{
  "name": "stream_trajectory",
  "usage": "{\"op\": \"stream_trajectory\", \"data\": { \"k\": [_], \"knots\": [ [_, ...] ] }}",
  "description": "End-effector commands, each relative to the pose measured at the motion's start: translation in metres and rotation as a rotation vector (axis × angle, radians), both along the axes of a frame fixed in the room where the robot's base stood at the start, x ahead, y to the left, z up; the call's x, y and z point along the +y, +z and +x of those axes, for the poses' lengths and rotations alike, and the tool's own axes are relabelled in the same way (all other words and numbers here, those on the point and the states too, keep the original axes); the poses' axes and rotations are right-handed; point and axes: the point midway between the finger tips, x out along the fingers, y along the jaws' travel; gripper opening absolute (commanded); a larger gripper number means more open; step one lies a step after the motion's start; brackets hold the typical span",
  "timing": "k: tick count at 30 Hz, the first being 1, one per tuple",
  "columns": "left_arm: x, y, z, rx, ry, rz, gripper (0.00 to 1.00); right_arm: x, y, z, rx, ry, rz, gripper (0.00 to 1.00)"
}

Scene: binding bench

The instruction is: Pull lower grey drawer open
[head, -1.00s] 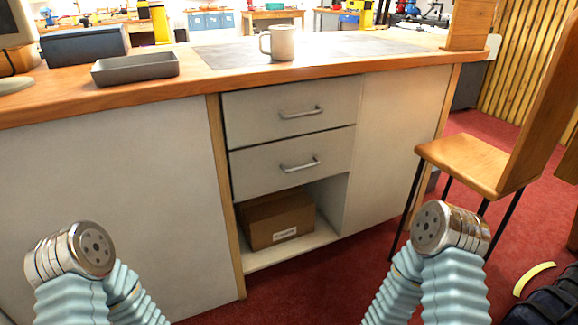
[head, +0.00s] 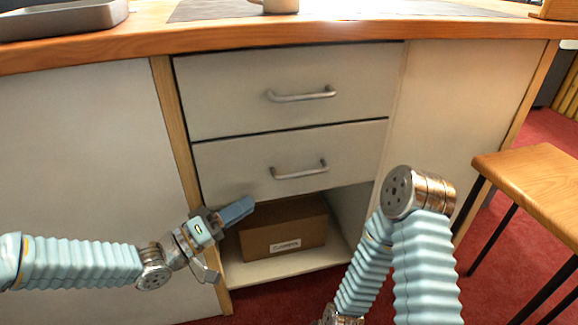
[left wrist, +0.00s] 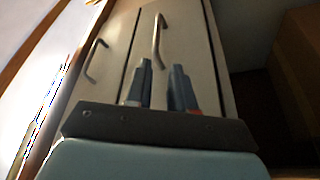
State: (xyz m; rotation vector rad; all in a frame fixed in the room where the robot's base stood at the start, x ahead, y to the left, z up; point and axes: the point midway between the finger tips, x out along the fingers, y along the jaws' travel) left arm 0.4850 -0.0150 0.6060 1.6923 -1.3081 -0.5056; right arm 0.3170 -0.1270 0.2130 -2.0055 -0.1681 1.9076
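The lower grey drawer (head: 230,166) looks flush in the bench front, beneath the upper drawer. My left gripper (head: 245,208) is below and left of this handle, in front of the open shelf's upper left. In the left wrist view its two blue-grey fingers (left wrist: 160,72) are apart with nothing between them. The lower drawer's handle (left wrist: 159,40) lies ahead of the fingertips there, apart from them. My right gripper is out of view; only the right arm's links show.
The upper drawer (head: 215,95) with its handle (head: 302,96) looks shut. A cardboard box (head: 283,230) sits on the open shelf (head: 262,272) below. A mug (head: 280,5) and a tray (head: 65,20) are on the benchtop.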

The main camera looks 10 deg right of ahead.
Motion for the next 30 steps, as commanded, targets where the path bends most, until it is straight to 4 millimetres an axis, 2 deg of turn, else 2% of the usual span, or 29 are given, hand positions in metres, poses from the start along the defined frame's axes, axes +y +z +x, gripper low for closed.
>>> {"op": "stream_trajectory", "data": {
  "k": [5,18,24,30],
  "knots": [
    [-0.016,0.007,0.003,-0.008,-0.018,-0.009,0.23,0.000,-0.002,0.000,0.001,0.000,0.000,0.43],
    [-0.103,0.026,0.035,-0.006,-0.015,-0.009,0.23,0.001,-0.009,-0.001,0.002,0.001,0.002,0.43],
    [-0.123,0.031,0.044,-0.006,-0.013,-0.007,0.23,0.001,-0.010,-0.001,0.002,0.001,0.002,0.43],
    [-0.127,0.032,0.045,-0.005,-0.012,-0.005,0.23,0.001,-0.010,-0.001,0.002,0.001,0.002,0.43]
  ]
}}
